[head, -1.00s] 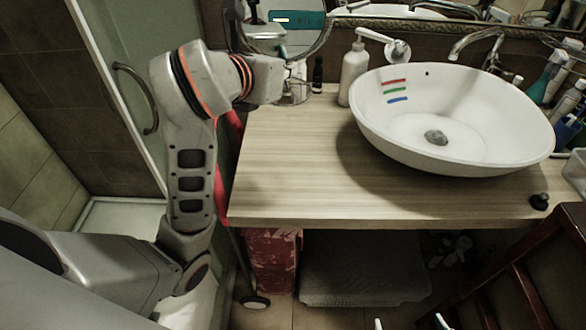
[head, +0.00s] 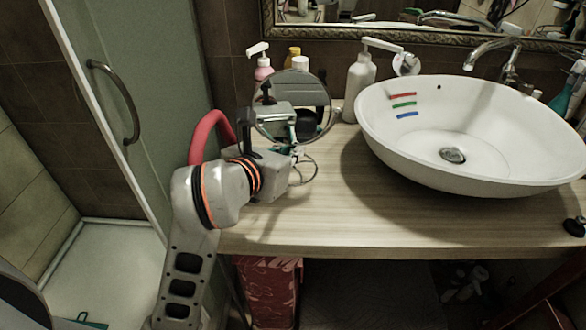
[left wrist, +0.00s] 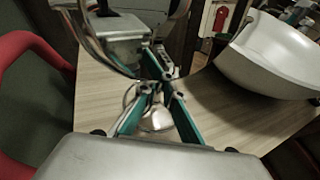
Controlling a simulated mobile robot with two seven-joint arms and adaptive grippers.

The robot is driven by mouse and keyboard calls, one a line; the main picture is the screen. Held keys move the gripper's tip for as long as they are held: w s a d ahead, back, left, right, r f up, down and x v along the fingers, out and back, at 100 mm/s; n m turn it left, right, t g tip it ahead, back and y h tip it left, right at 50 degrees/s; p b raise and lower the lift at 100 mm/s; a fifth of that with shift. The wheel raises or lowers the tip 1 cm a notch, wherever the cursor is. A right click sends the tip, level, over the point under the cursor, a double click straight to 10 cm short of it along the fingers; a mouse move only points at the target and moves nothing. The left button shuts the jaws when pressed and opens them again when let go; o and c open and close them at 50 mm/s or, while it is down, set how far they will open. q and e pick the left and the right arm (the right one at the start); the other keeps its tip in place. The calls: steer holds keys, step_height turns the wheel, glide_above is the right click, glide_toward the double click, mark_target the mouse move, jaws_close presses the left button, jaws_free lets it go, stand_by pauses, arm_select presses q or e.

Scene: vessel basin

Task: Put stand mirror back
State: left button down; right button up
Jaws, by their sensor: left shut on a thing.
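The stand mirror (head: 312,88) has a round face in a thin metal rim, at the back left of the wooden counter. In the left wrist view, the gripper's teal fingers (left wrist: 158,88) are closed on the mirror's stem, below the round face (left wrist: 110,45). A shiny round base (left wrist: 155,120) shows below and between the fingers. I cannot tell whether the base touches the counter. My right gripper is not in view.
The white basin (head: 470,165) fills the counter's right part. A white pump bottle (head: 358,85) stands between mirror and basin. A pink pump bottle (head: 263,70) and a yellow bottle (head: 293,57) stand behind the mirror. The counter's front left (head: 300,225) is clear.

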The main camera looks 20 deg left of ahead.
arm_select(q)
step_height(320, 180, down, 4)
steer(key=shift+r+b, duration=0.1)
steer(key=shift+b, duration=0.6)
steer(key=shift+f, duration=0.3)
steer(key=shift+r, duration=0.15)
steer(key=shift+f, duration=0.25)
steer(key=c, duration=2.2)
jaws_free()
steer(key=shift+o, duration=0.2)
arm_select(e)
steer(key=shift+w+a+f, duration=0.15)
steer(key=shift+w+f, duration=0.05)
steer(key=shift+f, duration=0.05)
